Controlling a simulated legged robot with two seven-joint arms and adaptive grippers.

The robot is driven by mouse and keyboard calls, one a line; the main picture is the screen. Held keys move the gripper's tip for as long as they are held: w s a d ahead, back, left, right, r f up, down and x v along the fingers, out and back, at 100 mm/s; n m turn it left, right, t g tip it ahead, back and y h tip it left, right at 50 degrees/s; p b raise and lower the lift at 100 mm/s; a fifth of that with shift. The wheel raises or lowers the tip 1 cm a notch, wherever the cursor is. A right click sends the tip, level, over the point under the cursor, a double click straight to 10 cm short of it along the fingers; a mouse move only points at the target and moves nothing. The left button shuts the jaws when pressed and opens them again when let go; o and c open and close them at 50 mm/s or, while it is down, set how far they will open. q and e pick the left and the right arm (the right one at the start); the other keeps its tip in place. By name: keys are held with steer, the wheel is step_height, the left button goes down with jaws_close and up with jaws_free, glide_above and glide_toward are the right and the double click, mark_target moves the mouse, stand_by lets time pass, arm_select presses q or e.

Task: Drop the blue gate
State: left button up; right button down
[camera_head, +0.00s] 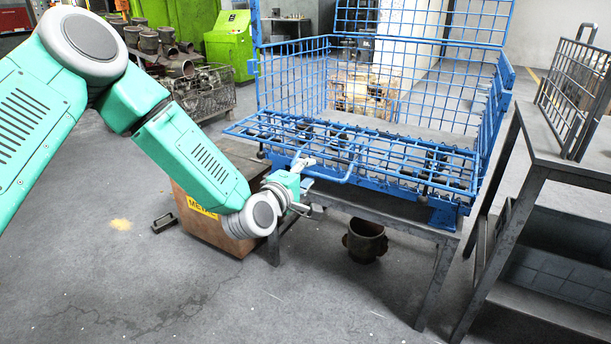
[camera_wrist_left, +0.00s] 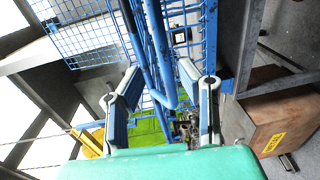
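The blue gate (camera_head: 410,160) is a wire-mesh panel on the front of the blue cage (camera_head: 290,75). It lies folded outward, close to level, with dark metal parts visible through and below its mesh. A blue bar handle (camera_head: 335,181) sticks out from its near side. My left gripper (camera_head: 303,181) is at the left end of this handle. In the left wrist view, the two fingers of my left gripper (camera_wrist_left: 160,88) stand apart, with blue bars (camera_wrist_left: 168,98) showing between them. Contact cannot be made out. My right gripper is not in view.
The cage rests on a grey metal stand (camera_head: 436,270). A brown box (camera_head: 215,215) stands left of it, and a rusty metal part (camera_head: 365,241) sits on the floor below. A dark table (camera_head: 565,155) with a rack stands at right. The floor at front left is clear.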

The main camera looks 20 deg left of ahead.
arm_select(q)
steer(key=s, duration=1.1)
steer(key=shift+s+a+r, duration=0.4)
steer(key=shift+a, duration=0.05)
